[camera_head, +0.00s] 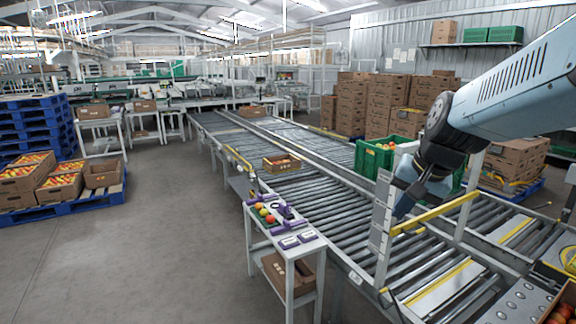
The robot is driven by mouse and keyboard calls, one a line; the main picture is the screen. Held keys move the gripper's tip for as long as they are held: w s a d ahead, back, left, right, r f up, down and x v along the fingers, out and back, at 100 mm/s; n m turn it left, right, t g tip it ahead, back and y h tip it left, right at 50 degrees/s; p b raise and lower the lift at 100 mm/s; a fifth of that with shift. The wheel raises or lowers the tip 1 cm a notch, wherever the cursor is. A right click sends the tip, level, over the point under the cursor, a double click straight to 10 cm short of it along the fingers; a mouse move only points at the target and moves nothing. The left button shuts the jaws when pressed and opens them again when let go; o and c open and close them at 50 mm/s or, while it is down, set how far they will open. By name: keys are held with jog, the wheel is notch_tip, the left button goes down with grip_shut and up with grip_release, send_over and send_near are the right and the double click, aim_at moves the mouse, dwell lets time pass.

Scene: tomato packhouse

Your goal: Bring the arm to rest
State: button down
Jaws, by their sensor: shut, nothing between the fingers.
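My gripper (405,203) is dark and sits at the end of my light blue arm (515,85), which reaches in from the upper right. The gripper points down and is shut, with no object in it. It is above the roller conveyor, beside a grey upright post (381,230) and in front of a green crate (372,160) in the picture. I cannot tell whether it touches the post.
A small white stand (290,262) holds tomatoes and purple tools. A cardboard box (281,164) of tomatoes sits on the conveyor (330,190). A yellow rail (435,213) runs close to the gripper. Blue pallets (35,130) stand left; the grey floor (150,240) is clear.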

jog(key=s+r+n+t+h, duration=0.1)
jog(key=s+n, duration=0.4)
jog(key=s, duration=0.5)
jog(key=shift+s+d+r+h, duration=0.2)
jog(key=shift+r+h, duration=0.3)
jog(key=shift+r, duration=0.45)
jog(key=shift+d, duration=0.1)
